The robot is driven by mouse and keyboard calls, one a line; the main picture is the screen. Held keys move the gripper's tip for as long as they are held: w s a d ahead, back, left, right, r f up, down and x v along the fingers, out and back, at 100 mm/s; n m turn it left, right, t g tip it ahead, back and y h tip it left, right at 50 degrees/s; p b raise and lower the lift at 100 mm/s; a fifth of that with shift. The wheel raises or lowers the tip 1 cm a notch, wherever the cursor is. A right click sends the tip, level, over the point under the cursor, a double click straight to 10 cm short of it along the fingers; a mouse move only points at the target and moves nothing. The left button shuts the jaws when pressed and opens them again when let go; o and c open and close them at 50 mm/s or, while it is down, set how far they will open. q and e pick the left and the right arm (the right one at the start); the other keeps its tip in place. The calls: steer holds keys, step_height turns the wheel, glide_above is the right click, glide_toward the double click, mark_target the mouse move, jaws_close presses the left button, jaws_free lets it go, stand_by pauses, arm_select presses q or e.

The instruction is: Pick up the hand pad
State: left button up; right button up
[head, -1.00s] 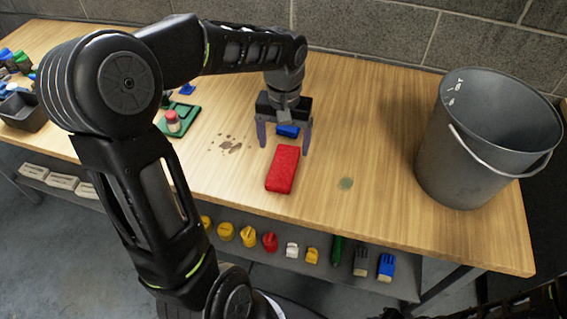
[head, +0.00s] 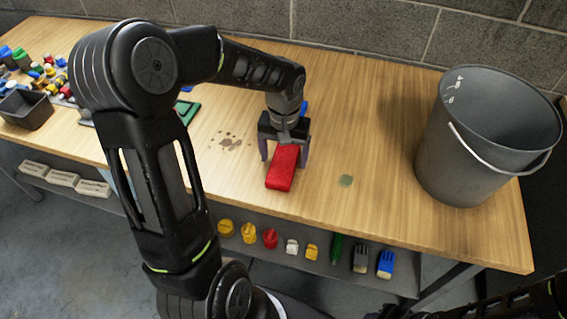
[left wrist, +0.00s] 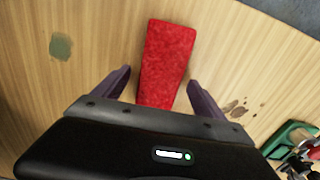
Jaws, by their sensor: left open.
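A red block-shaped pad (head: 283,168), which I take as the hand pad, lies flat on the wooden table (head: 375,115). My left gripper (head: 285,157) is open and low over the far part of the pad. In the left wrist view, the red pad (left wrist: 166,62) runs between the two purple fingers of the gripper (left wrist: 160,90), with a gap showing on each side. The near end of the pad in that view is hidden by the gripper body.
A grey bucket (head: 480,150) stands at the right of the table. A blue item (head: 304,107) shows partly behind my gripper. A green piece (head: 187,111) is partly hidden by my arm. A dark bin (head: 27,108) and several small coloured items are at the left.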

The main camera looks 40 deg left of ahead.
arm_select(q)
steer(key=shift+f, duration=0.55)
steer(key=shift+c, duration=0.4)
steer(key=c, duration=1.3)
